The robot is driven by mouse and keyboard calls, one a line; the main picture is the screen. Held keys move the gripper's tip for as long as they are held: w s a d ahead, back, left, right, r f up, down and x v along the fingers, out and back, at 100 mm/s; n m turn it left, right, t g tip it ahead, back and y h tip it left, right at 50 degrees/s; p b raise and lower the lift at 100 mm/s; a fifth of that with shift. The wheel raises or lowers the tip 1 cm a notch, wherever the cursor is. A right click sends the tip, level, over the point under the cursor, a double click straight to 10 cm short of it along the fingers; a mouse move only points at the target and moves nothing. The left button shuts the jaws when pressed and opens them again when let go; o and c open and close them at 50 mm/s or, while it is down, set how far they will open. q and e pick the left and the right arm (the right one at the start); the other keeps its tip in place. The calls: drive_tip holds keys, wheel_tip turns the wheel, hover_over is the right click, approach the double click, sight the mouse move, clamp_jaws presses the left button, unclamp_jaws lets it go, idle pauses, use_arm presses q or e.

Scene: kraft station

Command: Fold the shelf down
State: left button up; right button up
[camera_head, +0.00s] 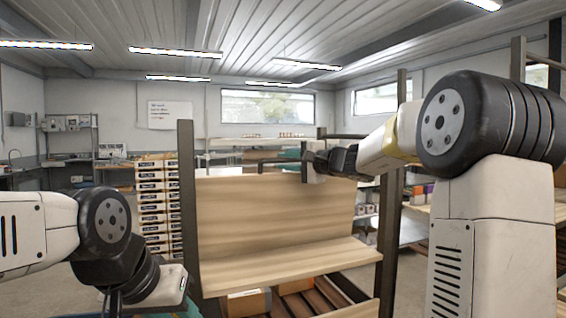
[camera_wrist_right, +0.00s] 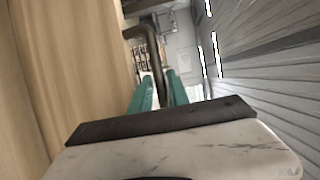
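The shelf is a pale wooden unit in a dark metal frame. Its upright panel (camera_head: 275,212) stands above a flat lower board (camera_head: 285,266). My right gripper (camera_head: 313,166) is at the top edge of the upright panel, right of its middle. In the right wrist view its two teal fingers (camera_wrist_right: 160,92) stand apart, with a dark bent bar (camera_wrist_right: 153,50) showing between them; I cannot tell whether they touch it. The panel (camera_wrist_right: 65,70) fills the left of that view. My left arm is low at the left; its gripper is mostly cut off by the bottom edge.
Dark frame posts (camera_head: 187,200) stand left and right of the panel. A tall stack of boxes (camera_head: 158,205) is behind at the left. A cardboard box (camera_head: 246,303) sits beneath the lower board. That board's top is clear.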

clamp_jaws()
drive_tip(key=shift+f, duration=0.1)
idle(1.2)
